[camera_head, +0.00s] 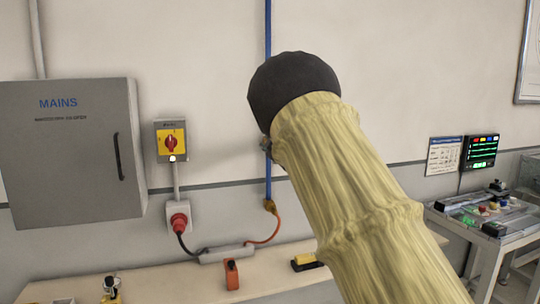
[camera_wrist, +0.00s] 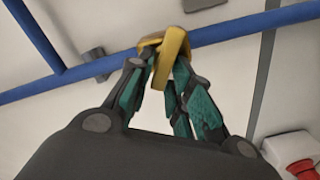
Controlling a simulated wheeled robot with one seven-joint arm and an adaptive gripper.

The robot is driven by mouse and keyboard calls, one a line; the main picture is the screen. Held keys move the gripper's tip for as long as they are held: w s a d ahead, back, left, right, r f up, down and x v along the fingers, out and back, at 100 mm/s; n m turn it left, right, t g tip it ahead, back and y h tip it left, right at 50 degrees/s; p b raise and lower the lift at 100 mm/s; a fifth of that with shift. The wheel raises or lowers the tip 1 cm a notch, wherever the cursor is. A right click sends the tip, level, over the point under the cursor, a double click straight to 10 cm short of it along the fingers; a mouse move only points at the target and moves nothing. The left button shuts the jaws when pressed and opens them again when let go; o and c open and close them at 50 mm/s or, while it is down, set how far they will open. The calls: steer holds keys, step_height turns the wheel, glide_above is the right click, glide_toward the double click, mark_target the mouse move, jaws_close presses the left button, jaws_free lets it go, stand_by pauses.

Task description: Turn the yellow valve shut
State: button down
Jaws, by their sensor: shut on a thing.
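The yellow valve handle (camera_wrist: 172,50) shows at the top middle of the wrist view, on a blue pipe (camera_wrist: 235,27) that runs across the picture. My gripper (camera_wrist: 160,66) is shut on the yellow handle, with its green-padded fingers at either side of it. In the head view my arm, in a yellowish sleeve with a dark end, hides the gripper and most of the valve. The blue pipe (camera_head: 268,180) runs down the wall there, behind the arm's end.
A grey MAINS cabinet (camera_head: 72,150) and a red-and-yellow switch (camera_head: 171,141) are on the wall to the left. A red plug (camera_head: 179,220) is below the switch. A bench (camera_head: 190,282) with an orange object (camera_head: 231,274) stands below. A machine table (camera_head: 495,215) is at right.

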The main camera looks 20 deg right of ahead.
steer(key=shift+a+f+n+b, duration=0.1)
steer(key=shift+f+n+b, duration=0.1)
steer(key=shift+n+b, duration=0.85)
steer(key=shift+f+n+b, duration=0.25)
steer(key=shift+n+b, duration=0.85)
steer(key=shift+a+f+n+b, duration=0.1)
steer(key=shift+f+n+b, duration=0.1)
steer(key=shift+n+b, duration=0.85)
steer(key=c, duration=1.5)
jaws_free()
steer(key=shift+o, duration=0.2)
steer(key=shift+r, duration=0.1)
